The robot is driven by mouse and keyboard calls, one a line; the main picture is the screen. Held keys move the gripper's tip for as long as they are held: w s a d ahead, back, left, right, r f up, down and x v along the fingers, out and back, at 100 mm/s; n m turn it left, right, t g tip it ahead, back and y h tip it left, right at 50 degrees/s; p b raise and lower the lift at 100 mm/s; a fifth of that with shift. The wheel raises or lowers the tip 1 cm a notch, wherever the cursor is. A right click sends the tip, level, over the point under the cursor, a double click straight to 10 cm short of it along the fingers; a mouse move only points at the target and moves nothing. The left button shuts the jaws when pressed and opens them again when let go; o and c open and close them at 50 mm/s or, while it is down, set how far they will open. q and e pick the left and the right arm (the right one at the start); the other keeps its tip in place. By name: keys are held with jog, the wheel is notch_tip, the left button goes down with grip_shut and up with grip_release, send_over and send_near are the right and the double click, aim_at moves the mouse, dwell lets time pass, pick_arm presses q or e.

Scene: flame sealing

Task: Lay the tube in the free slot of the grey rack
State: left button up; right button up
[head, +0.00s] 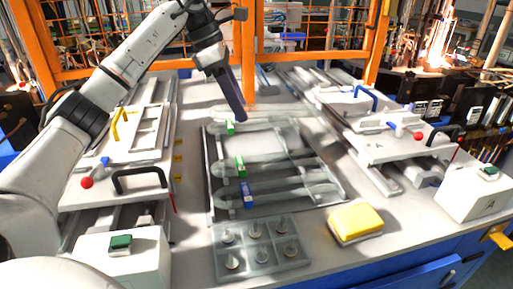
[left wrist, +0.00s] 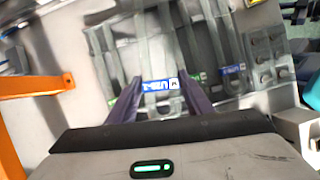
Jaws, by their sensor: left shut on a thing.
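The grey rack (head: 208,185) lies on the middle of the bench with clear tubes lying across it. Two tubes carry green labels (head: 229,128) (head: 239,166), and one nearer the front carries a blue label (head: 247,190). A wide bare stretch shows between the two green-labelled tubes. My left gripper (head: 240,118) is at the rack's far side, pointing down. In the left wrist view its fingers (left wrist: 156,92) are shut on a clear tube with a blue label (left wrist: 158,85). In the head view the fingers hide that label. My right gripper is not in view.
A grey peg tray (head: 290,262) with several pegs stands in front of the rack, and a yellow sponge (head: 355,222) lies to its right. An orange frame (head: 248,50) stands behind.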

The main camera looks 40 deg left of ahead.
pick_arm(q)
jog(key=shift+a+f+n+y, duration=0.2)
jog(key=shift+a+n, duration=0.25)
jog(key=shift+a, duration=0.15)
jog(key=shift+a+f+n+y, duration=0.1)
jog(key=shift+a+f+n, duration=0.1)
jog(key=shift+a+n, duration=0.35)
send_near(240, 148)
jog(key=shift+w+d+b, duration=0.3)
jog(key=shift+w+d, duration=0.25)
jog(key=shift+d, duration=0.05)
jog(key=shift+f, duration=2.45)
jog(key=shift+f, duration=0.15)
jog(key=o, duration=1.1)
jog(key=shift+o, duration=0.2)
